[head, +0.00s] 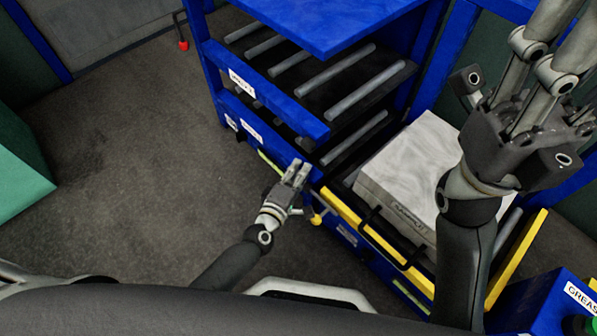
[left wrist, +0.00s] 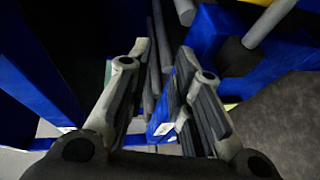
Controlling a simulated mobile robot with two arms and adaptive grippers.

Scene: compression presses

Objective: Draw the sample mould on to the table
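The sample mould (head: 410,168) is a pale grey-white block with a dark label on its front face, in the head view at right. It lies inside a blue roller bay behind a yellow front bar (head: 370,233). A black handle (head: 393,240) stands at its front. My left gripper (head: 298,168) is open and empty, left of the mould near the blue rack's front corner. Its spread fingers show in the left wrist view (left wrist: 163,50), with no mould between them. My right gripper (head: 565,35) is raised at upper right, its fingers apart and their tips cut off by the frame. It hides part of the mould's right side.
A blue rack (head: 290,92) with grey rollers on several levels stands beside the mould, left of it. A blue box labelled GREAS (head: 545,300) with a green knob is at lower right. A green block (head: 20,165) is at far left. The grey floor between is clear.

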